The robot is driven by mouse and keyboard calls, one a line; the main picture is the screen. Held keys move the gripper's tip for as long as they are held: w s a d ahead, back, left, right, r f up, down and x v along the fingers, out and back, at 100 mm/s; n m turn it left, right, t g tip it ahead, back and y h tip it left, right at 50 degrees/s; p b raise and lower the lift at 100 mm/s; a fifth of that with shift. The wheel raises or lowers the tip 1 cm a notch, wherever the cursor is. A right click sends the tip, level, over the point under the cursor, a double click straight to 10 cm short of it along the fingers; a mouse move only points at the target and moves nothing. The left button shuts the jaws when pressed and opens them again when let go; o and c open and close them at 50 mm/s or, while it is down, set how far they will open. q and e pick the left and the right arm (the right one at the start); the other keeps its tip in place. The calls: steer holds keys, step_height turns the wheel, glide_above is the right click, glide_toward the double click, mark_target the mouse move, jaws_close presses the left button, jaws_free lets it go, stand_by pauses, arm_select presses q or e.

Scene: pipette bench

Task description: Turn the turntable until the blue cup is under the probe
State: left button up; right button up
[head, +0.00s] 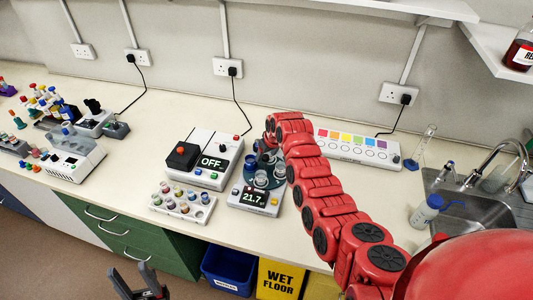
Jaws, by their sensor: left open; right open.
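The turntable (248,182) is a dark blue round plate behind a small grey unit (256,200) whose display reads 21.7. Several small cups stand on it, including a pale cup (261,179) at the front and another (280,173) at its right. My red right arm reaches over from the right and covers the turntable's right and back parts. My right gripper (267,143) is at the back of the turntable, mostly hidden; contact is unclear. My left gripper (143,287) is open and empty, low in front of the bench.
Left of the turntable stand a white device (206,160) reading OFF and a rack of vials (182,203). A white panel with coloured squares (352,148) lies behind my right arm.

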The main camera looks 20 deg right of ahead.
steer(key=shift+f, duration=0.25)
jaws_close()
stand_by(0.3)
stand_by(1.0)
